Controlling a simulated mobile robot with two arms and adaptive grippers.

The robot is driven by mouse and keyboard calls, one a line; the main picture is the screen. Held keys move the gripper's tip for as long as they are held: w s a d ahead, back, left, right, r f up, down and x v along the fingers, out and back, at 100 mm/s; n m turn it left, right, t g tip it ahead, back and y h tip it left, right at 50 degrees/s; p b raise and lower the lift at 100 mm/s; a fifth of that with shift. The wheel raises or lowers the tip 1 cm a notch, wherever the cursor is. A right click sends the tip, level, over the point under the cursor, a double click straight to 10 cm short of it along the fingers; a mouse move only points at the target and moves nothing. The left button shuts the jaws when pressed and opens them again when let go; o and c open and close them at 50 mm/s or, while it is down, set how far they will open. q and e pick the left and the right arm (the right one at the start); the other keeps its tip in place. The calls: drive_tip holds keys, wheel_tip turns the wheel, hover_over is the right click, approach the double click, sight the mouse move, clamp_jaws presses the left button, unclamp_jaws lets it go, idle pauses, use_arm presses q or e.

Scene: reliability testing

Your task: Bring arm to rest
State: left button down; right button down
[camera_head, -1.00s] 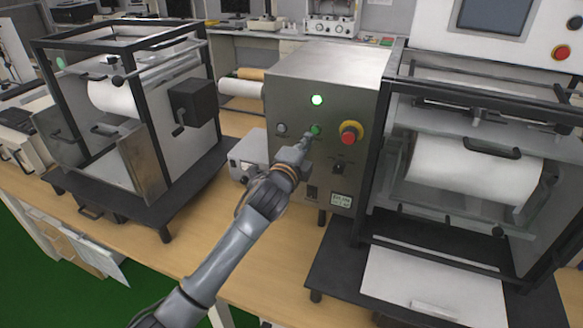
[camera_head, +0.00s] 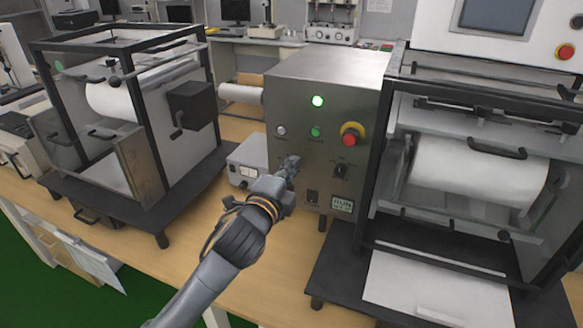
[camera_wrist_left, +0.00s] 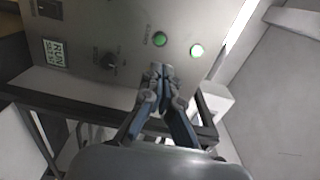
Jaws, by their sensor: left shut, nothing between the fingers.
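My left arm comes in from the lower left of the head view. Its left gripper (camera_head: 292,166) is shut and empty, in front of the metal control box (camera_head: 325,75) and below its buttons. In the left wrist view the gripper's fingertips (camera_wrist_left: 160,72) are together, with nothing between them. A green button (camera_head: 315,132), a red knob on a yellow ring (camera_head: 350,137) and a black dial (camera_head: 341,171) are on the panel. A small display (camera_wrist_left: 55,52) reads RUN. My right gripper is not in view.
A black-framed machine with a white roller (camera_head: 478,172) stands close on the right. Another framed machine (camera_head: 140,184) stands on the left. A small grey box (camera_head: 246,165) sits beside the control box. The wooden bench (camera_head: 200,250) is clear in front.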

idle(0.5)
use_arm(q)
drive_tip(key=s+a+f+n+g+y, duration=0.1)
drive_tip(key=s+a+f+n+g, duration=0.1)
drive_tip(key=s+a+f+n, duration=0.25)
drive_tip(key=s+a+f+n+g+y, duration=0.25)
drive_tip(key=s+f, duration=0.25)
drive_tip(key=f, duration=0.3)
drive_tip(key=s+a+f+n+g+y, duration=0.1)
drive_tip(key=s+a+f+n+g, duration=0.15)
drive_tip(key=s+f+n, duration=0.35)
drive_tip(key=s+a+f+n+g, duration=0.3)
drive_tip(key=s+a+f, duration=0.15)
drive_tip(key=s, duration=0.65)
drive_tip(key=s+a+f+n+g, duration=0.3)
drive_tip(key=s+f+n+g, duration=0.15)
drive_tip(key=s, duration=0.55)
wheel_tip(320, 180, down, 26)
drive_tip(key=s+m, duration=0.1)
drive_tip(key=s+a+f+g+y, duration=0.1)
drive_tip(key=s+a+f, duration=0.1)
drive_tip(key=s+f, duration=1.5)
drive_tip(key=shift+a+g, duration=0.3)
drive_tip(key=shift+g, duration=0.05)
